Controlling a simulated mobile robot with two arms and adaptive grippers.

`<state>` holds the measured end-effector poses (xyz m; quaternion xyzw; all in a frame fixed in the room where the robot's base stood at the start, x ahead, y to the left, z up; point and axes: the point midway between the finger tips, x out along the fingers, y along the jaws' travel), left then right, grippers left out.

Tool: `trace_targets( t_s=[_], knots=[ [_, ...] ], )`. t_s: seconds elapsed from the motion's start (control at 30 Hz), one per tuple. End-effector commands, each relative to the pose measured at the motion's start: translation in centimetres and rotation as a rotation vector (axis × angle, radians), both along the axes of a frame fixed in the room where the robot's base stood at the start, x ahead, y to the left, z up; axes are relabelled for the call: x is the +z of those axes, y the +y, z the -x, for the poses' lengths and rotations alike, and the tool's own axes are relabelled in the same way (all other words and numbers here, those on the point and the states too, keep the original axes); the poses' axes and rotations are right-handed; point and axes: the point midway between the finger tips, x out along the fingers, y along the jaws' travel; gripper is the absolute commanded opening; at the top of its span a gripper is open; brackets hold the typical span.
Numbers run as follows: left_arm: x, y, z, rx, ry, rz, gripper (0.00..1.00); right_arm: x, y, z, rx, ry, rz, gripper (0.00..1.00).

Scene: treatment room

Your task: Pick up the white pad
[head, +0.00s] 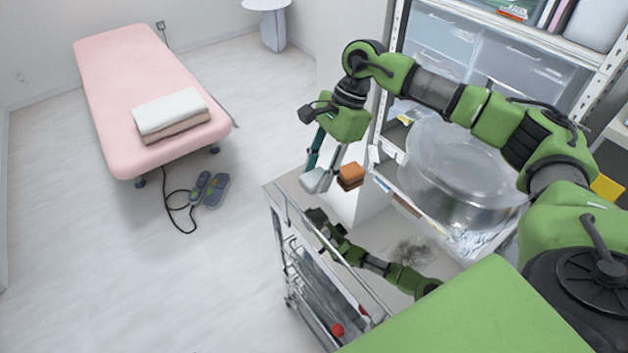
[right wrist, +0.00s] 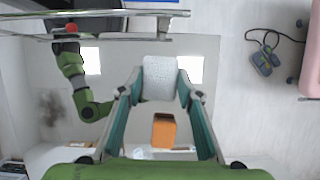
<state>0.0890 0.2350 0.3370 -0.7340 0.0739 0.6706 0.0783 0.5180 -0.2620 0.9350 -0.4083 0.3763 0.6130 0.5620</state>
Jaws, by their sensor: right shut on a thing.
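The white pad (head: 315,181) is between the fingertips of my right gripper (head: 328,174), above or at the far part of the metal cart top (head: 285,187). The right wrist view shows the pad (right wrist: 159,79) as a pale rounded block, with a finger (right wrist: 160,86) against each side. The gripper is shut on it and points down. I cannot tell whether the pad still touches the cart top. My left gripper does not show; the green arm shape low on the shiny cart top looks like a reflection.
An orange-brown block (head: 350,173) stands close beside the pad; it shows in the right wrist view (right wrist: 164,130). A rail (head: 335,250) edges the cart. A shelf with a clear round container (head: 455,165) is close on the right. A pink bed (head: 130,75) stands across open floor.

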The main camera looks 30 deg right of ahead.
Motion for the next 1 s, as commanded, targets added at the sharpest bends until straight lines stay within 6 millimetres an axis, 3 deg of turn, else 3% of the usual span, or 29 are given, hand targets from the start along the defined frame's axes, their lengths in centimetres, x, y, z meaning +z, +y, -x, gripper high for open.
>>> trace_targets(
  t_s=[0.13, 0.5, 0.7, 1.0],
  knots=[
    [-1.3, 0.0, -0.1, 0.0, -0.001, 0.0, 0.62, 3.1, 0.3, 3.0, 0.003, -0.007, 0.003, 0.23],
    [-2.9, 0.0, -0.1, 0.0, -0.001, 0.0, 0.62, 5.9, 1.3, 9.5, -0.001, -0.002, 0.003, 0.23],
    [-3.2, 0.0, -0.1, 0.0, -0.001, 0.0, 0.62, 6.8, 1.6, 11.1, -0.001, -0.002, 0.002, 0.23],
    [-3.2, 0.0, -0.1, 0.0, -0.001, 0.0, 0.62, 7.0, 1.7, 11.4, 0.0, -0.001, 0.001, 0.23]
  ],
)
